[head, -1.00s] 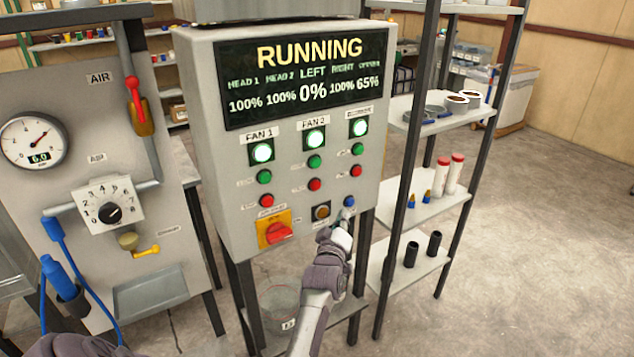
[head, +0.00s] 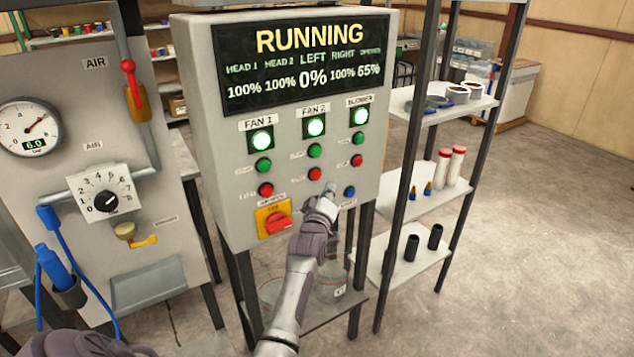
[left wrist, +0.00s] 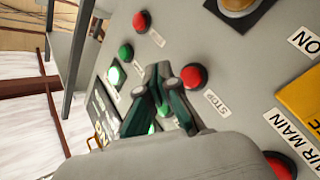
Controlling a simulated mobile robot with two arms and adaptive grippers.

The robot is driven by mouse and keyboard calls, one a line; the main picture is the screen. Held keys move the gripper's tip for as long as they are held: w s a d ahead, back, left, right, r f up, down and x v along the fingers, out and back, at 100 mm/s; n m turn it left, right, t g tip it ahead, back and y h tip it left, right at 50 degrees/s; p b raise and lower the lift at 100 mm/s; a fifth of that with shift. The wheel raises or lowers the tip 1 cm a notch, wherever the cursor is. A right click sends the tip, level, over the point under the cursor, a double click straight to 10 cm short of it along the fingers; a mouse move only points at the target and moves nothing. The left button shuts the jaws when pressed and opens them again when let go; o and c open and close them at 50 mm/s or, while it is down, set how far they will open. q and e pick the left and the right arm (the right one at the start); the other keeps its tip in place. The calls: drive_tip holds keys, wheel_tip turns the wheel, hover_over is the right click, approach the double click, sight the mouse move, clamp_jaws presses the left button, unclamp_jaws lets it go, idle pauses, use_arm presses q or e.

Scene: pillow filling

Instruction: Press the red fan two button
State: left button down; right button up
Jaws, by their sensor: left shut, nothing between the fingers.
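The red fan two button (head: 315,174) is the middle red one on the grey control panel, below a green button (head: 314,151) and the lit FAN 2 lamp (head: 316,127). In the left wrist view the red button (left wrist: 194,77) beside a STOP label shows just right of my fingers. My left gripper (head: 331,188) is shut and empty, just below and right of that button in the head view. I cannot tell whether it touches the panel. The amber button is hidden behind it in the head view. My right gripper is not in view.
The fan one red button (head: 265,190) and blower red button (head: 357,160) flank it. A red switch on a yellow plate (head: 274,222) and a blue button (head: 349,191) sit lower. The display (head: 303,66) reads RUNNING. A shelf rack (head: 440,190) stands at right.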

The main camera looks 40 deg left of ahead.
sight(316, 175)
use_arm(q)
drive_tip(key=shift+w+a+b, duration=0.25)
drive_tip(key=shift+w+a, duration=0.1)
drive_tip(key=shift+a, duration=0.4)
drive_tip(key=shift+w+a+b, duration=0.25)
drive_tip(key=shift+w+a, duration=0.05)
drive_tip(key=shift+a, duration=0.45)
drive_tip(key=shift+a, duration=0.15)
drive_tip(key=shift+w+a, duration=0.15)
drive_tip(key=shift+a, duration=0.05)
idle(0.3)
drive_tip(key=shift+w+a+r+b, duration=0.1)
drive_tip(key=shift+w+a+b, duration=0.1)
drive_tip(key=shift+a+b, duration=0.3)
idle(0.7)
idle(0.3)
drive_tip(key=shift+s+d+p, duration=0.45)
drive_tip(key=shift+d+p, duration=0.3)
drive_tip(key=shift+d, duration=0.1)
drive_tip(key=shift+d, duration=0.1)
